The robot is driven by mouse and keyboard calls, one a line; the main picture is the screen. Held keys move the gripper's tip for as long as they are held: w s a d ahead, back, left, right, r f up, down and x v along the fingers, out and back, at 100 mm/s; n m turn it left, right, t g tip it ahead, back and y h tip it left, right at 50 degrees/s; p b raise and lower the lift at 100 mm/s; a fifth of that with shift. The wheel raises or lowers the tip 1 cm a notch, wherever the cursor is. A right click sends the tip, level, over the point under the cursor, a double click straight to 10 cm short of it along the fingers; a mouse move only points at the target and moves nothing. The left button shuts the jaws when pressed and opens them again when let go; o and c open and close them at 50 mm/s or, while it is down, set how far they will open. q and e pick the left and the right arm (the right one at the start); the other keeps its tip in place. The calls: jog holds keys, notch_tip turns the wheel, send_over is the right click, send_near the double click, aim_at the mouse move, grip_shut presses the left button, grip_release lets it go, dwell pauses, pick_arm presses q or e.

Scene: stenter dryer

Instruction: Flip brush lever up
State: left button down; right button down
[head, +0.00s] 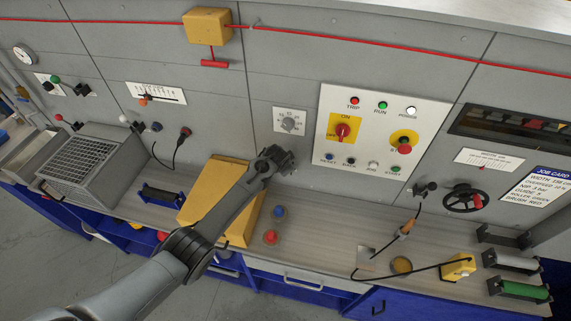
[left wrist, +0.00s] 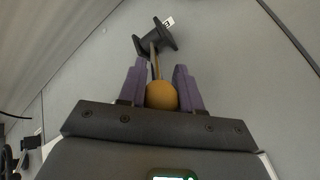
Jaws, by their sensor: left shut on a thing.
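A lever with an orange ball knob (left wrist: 161,96) shows in the left wrist view. Its thin shaft runs up the picture to a black bracket (left wrist: 155,40) on the grey panel, beside a small white label that I can read only in part. My left gripper (head: 278,160) is at the panel below the grey dial, and it also shows in the left wrist view (left wrist: 160,85). Its purple fingers are on either side of the knob, shut on it. In the head view the gripper hides the lever. My right gripper is not in view.
A white control plate (head: 342,107) with switches and lamps is right of the gripper. The grey dial (head: 289,121) is just above. A yellow box (head: 194,203) stands on the bench under my left arm.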

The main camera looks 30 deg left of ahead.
pick_arm(q)
jog(key=shift+w+a+r, duration=0.1)
jog(key=c, duration=1.1)
grip_release()
jog(key=o, duration=0.3)
jog(key=shift+w+r, duration=0.1)
jog(key=shift+s+r, duration=0.4)
jog(key=shift+r, duration=0.05)
jog(key=shift+v, duration=4.8)
jog(key=shift+f, duration=0.1)
